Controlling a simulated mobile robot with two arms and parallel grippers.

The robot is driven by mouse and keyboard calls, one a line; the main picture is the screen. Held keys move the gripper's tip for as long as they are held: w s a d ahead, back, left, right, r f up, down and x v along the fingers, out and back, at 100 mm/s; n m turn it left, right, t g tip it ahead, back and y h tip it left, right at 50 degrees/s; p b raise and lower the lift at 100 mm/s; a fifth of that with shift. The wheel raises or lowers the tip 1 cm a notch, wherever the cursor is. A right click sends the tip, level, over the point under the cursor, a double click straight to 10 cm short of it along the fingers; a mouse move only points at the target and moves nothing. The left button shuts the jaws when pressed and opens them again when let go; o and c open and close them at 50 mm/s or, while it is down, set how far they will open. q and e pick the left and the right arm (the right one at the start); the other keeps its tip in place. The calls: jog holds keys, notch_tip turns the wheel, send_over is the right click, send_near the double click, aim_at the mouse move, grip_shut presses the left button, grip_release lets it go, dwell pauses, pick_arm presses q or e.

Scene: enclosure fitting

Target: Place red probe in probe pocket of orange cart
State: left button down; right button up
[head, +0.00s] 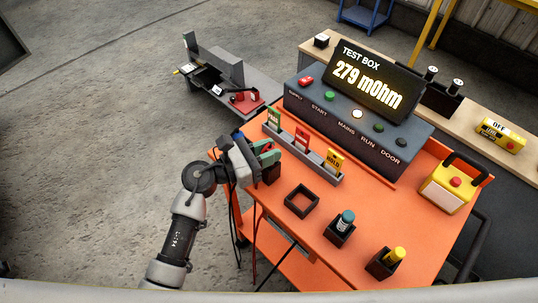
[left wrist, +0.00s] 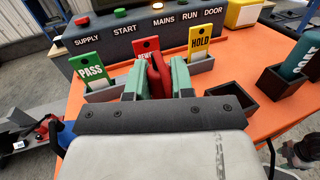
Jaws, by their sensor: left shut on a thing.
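My left gripper (head: 270,154) is over the left part of the orange cart (head: 325,217), beside the card rack. In the left wrist view, its green fingers (left wrist: 163,80) are shut on the red probe (left wrist: 159,74), which stands up between them. The probe's lower end is hidden by the gripper body. In the head view, a dark block (head: 271,173) shows just below the fingers; I cannot tell whether the probe touches it. An empty square black pocket (head: 288,201) is to the right of the gripper, and it also shows in the left wrist view (left wrist: 252,112). My right gripper is out of view.
A grey rack (head: 321,178) holds PASS, red and HOLD cards. Behind it stands the test box (head: 300,103), reading 279 mOhm. A teal tool (head: 347,217) and a yellow one (head: 397,255) stand in black holders. A yellow box (head: 447,190) sits at the right.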

pick_arm(q)
jog(key=shift+a+f, duration=0.1)
jog(key=shift+f, duration=0.75)
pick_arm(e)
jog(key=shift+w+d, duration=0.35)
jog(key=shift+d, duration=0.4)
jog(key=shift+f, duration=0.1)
pick_arm(q)
jog(key=shift+f, duration=0.2)
jog(key=c, duration=1)
grip_release()
jog(key=shift+r, duration=0.3)
jog(key=b+v, duration=0.2)
jog(key=v, duration=1)
jog(key=shift+f+b, duration=0.1)
jog(key=shift+b, duration=0.25)
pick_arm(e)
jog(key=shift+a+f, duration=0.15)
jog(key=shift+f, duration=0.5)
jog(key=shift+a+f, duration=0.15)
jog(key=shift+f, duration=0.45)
